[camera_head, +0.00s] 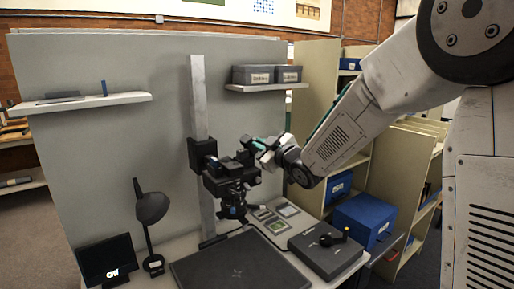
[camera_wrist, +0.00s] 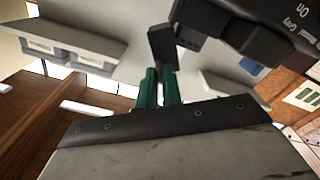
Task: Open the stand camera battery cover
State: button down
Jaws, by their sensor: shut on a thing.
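The black stand camera (camera_head: 232,180) is mounted on the grey upright column (camera_head: 198,110) above the copy board. In the wrist view the camera body (camera_wrist: 255,30) fills the upper right, with white lettering including "On". My gripper (camera_head: 262,146) is at the camera's upper right side. In the wrist view its green fingers (camera_wrist: 158,80) are close together, shut on a small dark flap that looks like the battery cover (camera_wrist: 162,46). The flap stands beside the camera body, near its left edge in that view. I cannot tell where it is hinged.
The flat copy board (camera_head: 240,266) lies below the camera. A desk lamp (camera_head: 150,210) and small screen (camera_head: 106,262) stand left. A dark case (camera_head: 325,256) and blue box (camera_head: 364,218) are to the right. Two grey boxes (camera_head: 266,75) sit on a wall shelf above.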

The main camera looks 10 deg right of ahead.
jog(key=shift+w+d+f+m, duration=0.25)
jog(key=shift+d+m, duration=0.4)
jog(key=shift+m, duration=0.9)
jog(key=shift+w+d+f+m, duration=0.2)
jog(key=shift+d+m, duration=0.4)
jog(key=shift+m, duration=1)
jog(key=shift+w+d+f+m, duration=0.25)
jog(key=shift+d+m, duration=0.4)
jog(key=shift+m, duration=0.9)
jog(key=shift+r, duration=0.1)
jog(key=c, duration=1.6)
grip_release()
jog(key=shift+o, duration=0.2)
jog(key=v, duration=0.7)
jog(key=shift+s+d, duration=0.2)
jog(key=shift+s, duration=0.15)
